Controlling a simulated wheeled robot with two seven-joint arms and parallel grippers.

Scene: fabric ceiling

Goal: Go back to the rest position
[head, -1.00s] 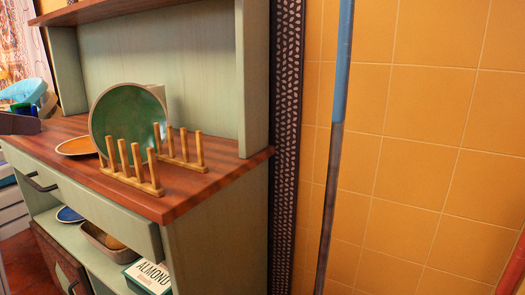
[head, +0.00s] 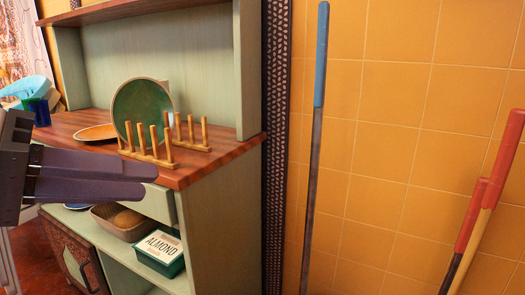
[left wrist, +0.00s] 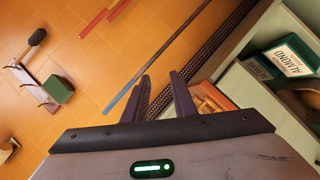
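My left gripper (head: 148,180) comes in from the left in the head view, in front of the cabinet's drawer and below the counter edge. In the left wrist view its two fingers (left wrist: 159,80) stand apart with nothing between them. My right gripper is in neither view. A green plate (head: 140,108) stands upright at the wooden dish rack (head: 165,140) on the cabinet's counter (head: 195,165). An orange plate (head: 95,132) lies behind, to the left.
On the shelf below are a bowl (head: 115,225) and an almond box (head: 160,250). A blue-topped pole (head: 316,130) and red-topped poles (head: 490,190) lean near the orange tiled wall (head: 390,120). A blue cup (head: 38,112) stands far left.

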